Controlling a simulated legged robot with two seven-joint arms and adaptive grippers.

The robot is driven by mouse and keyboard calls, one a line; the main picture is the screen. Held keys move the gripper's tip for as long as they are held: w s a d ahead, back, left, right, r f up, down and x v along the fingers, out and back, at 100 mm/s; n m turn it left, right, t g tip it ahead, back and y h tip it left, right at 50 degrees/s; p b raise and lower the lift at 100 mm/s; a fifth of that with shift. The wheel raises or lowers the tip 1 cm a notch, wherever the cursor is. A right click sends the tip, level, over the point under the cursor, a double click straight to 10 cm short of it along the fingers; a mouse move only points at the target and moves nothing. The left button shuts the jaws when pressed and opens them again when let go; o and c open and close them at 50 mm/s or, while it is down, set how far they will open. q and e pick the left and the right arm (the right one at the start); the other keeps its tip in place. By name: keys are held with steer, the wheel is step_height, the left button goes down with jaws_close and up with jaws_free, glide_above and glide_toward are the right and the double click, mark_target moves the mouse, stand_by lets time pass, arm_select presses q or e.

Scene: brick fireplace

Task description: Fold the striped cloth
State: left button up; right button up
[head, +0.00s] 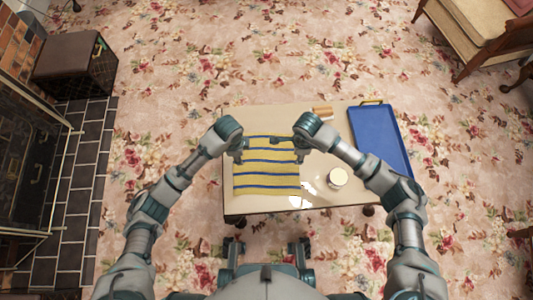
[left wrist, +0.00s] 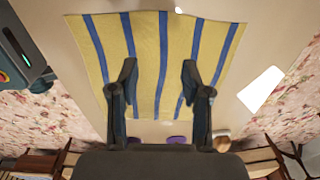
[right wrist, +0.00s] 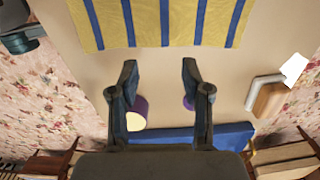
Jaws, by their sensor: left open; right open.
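The striped cloth (head: 268,180), yellow with blue stripes, lies spread flat on the cream table. It also fills much of the left wrist view (left wrist: 145,40) and the top of the right wrist view (right wrist: 180,22). My left gripper (head: 242,150) is over the cloth's far left part; in its wrist view the open fingers (left wrist: 159,66) are above the cloth with nothing between them. My right gripper (head: 298,151) is at the cloth's right edge; in its wrist view the open, empty fingers (right wrist: 159,68) are over bare tabletop just beyond that edge.
The table (head: 310,200) has a blue tray (head: 380,140) at its right end. A round pale-topped container (head: 338,178) stands right of the cloth. A small wooden block (head: 322,111) lies at the far edge. Bare tabletop shows between the cloth and the tray.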

mark_target(294, 163)
arm_select(q)
steer(key=f, duration=0.2)
steer(key=a+f, duration=0.1)
steer(key=f, duration=0.3)
steer(key=shift+a+f, duration=0.3)
steer(key=shift+f, duration=0.1)
arm_select(e)
steer(key=f, duration=0.7)
steer(key=shift+w+a+f, duration=0.1)
steer(key=shift+a, duration=0.2)
arm_select(q)
steer(key=shift+d+f, duration=0.15)
steer(key=shift+f, duration=0.2)
arm_select(e)
steer(key=shift+d+f, duration=0.15)
steer(key=shift+f, duration=0.25)
arm_select(q)
steer(key=shift+d, duration=0.25)
arm_select(e)
steer(key=shift+d, duration=0.3)
